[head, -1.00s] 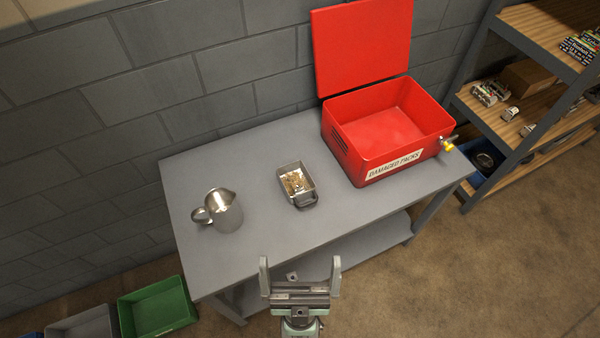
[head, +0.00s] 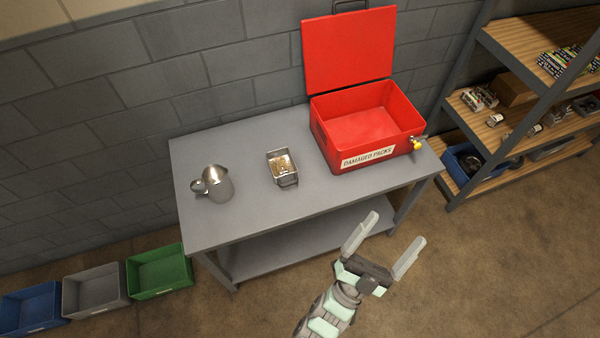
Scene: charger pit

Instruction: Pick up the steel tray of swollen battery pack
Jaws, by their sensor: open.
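The small steel tray (head: 283,180) stands on the grey table, with a brownish, silvery filling (head: 281,164) that I cannot make out clearly. A handle shows on its near side. My gripper (head: 384,238) is open and empty. In the picture it is below and to the right of the tray, past the table's front edge and well apart from the tray. The red box (head: 355,160) labelled "DAMAGED PACKS" stands to the right of the tray with its lid (head: 348,50) raised.
A steel jug (head: 217,188) stands left of the tray on the table (head: 245,222). A yellow-tipped valve (head: 416,144) sticks out of the red box's right side. Green (head: 160,272), grey and blue bins lie on the floor at left. Shelves (head: 470,110) stand at right.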

